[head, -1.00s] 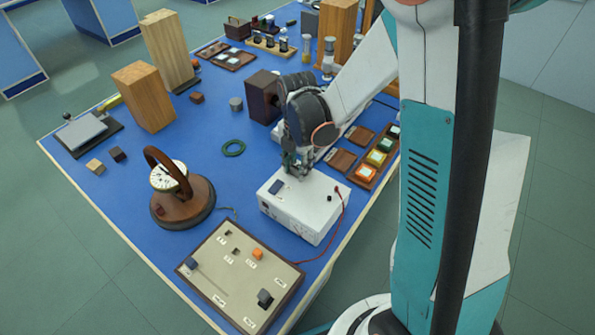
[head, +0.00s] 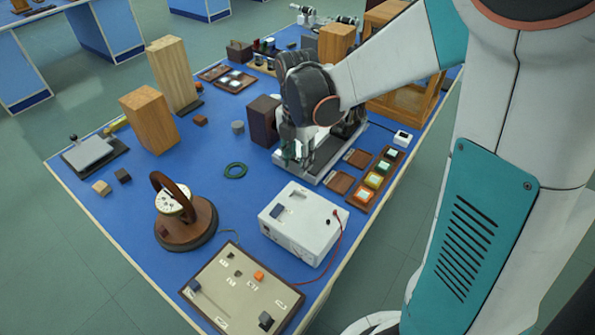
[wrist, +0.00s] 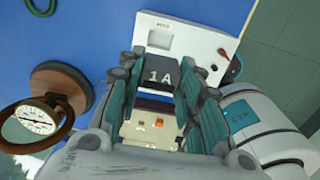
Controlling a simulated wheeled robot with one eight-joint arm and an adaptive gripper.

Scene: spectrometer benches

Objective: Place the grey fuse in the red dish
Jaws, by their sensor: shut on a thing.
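My gripper (head: 296,157) is over the blue bench, beyond the white box. In the wrist view my gripper (wrist: 160,82) is shut on the grey fuse (wrist: 162,74), a dark grey block marked "1A". In the head view the fuse is hard to make out among the fingers.
The white box (head: 302,225) with a red lead stands nearer than my gripper. The wooden tray (head: 352,206) also holds yellow, green and dark squares. A brown dish (head: 339,183) lies beside it. A dark brown block (head: 263,121) and a green ring (head: 236,171) are to the left.

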